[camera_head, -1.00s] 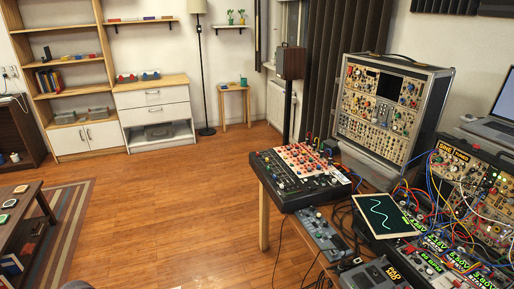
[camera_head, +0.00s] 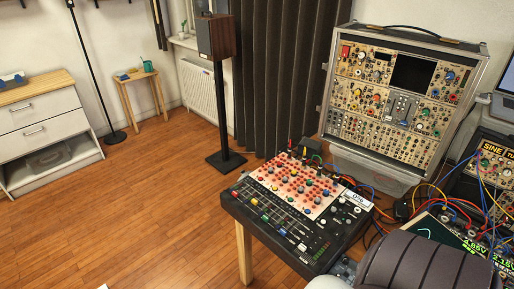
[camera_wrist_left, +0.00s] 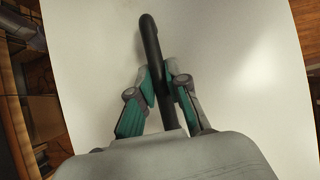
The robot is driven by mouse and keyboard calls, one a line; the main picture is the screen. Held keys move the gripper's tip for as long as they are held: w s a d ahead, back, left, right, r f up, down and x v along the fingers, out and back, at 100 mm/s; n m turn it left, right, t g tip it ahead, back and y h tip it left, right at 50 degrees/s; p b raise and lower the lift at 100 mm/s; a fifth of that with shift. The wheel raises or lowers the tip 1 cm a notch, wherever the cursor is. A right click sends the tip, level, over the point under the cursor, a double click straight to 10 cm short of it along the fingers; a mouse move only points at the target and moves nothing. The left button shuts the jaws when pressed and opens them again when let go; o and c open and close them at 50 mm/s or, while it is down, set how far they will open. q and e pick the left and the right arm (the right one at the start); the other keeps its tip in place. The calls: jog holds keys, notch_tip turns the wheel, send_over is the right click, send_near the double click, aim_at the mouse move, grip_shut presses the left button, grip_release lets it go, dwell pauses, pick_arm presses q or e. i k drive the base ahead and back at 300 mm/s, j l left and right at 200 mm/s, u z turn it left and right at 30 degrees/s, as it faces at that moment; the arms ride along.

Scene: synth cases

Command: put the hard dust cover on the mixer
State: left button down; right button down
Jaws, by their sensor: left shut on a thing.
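The mixer (camera_head: 298,212), a black desk with red, white and other knobs and a row of faders, sits uncovered on the near left corner of the table. In the left wrist view my left gripper (camera_wrist_left: 158,82) is shut on a black bar-shaped handle (camera_wrist_left: 151,40). The handle stands against a broad, plain white panel (camera_wrist_left: 235,75), which looks like the hard dust cover; its full shape is cut off by the frame. My left gripper does not show in the head view, and my right gripper is in neither view.
A modular synth case (camera_head: 400,105) stands behind the mixer, with patch cables (camera_head: 470,215) to the right. A speaker on a black stand (camera_head: 221,105) is behind to the left, near a small wooden stool (camera_head: 139,85). The wooden floor (camera_head: 140,215) left of the table is clear.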

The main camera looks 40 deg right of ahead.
aim_at(290, 207)
jog(key=i+z, duration=0.35)
jog(key=i+j+z, duration=0.35)
jog(key=i, duration=0.2)
jog(key=i+j+z, duration=0.25)
jog(key=i+z, duration=0.15)
